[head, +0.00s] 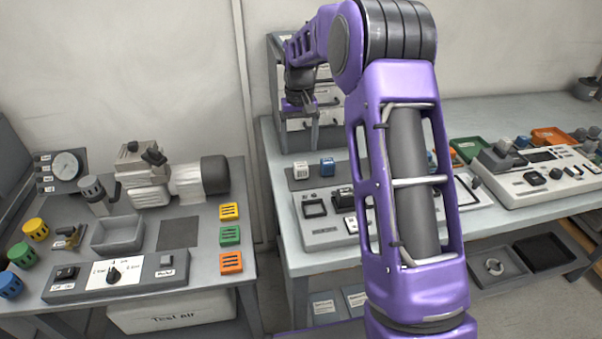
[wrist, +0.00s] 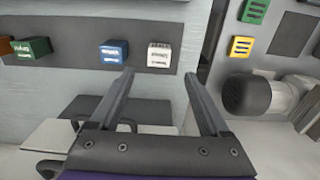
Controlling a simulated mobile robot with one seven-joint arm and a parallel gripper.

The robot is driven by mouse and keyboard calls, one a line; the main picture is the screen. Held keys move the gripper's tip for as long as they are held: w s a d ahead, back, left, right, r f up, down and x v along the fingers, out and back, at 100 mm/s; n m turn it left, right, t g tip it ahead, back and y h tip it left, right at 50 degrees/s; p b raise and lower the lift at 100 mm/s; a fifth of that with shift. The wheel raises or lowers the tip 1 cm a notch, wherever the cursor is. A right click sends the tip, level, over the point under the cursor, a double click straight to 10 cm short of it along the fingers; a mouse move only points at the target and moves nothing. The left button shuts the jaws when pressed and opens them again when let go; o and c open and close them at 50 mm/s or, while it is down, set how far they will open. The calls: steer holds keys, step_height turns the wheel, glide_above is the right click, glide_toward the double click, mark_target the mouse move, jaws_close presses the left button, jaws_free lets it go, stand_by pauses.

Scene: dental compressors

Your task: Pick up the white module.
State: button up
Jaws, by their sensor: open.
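The white module (head: 301,170) is a small block with dark lettering on a grey strip on the right-hand bench. It also shows in the wrist view (wrist: 159,55), at the right end of the row. My gripper (head: 314,125) hangs above and behind the strip in the head view. In the wrist view my gripper (wrist: 159,76) is open and empty, fingers pointing toward the strip. The white module appears beyond the fingertips, between their lines, and apart from them.
A blue module (wrist: 112,51) sits left of the white one, with a green module (wrist: 33,49) further left. A grey control panel (head: 330,215) lies in front of the strip. Drawers stand behind my gripper. A left bench (head: 205,285) holds a motor (head: 150,175) and coloured blocks.

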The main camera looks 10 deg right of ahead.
mark_target(301, 165)
steer(key=f, duration=0.7)
steer(key=shift+s+d+f+b, duration=0.1)
steer(key=shift+s+b, duration=0.2)
steer(key=shift+c, duration=0.3)
jaws_close()
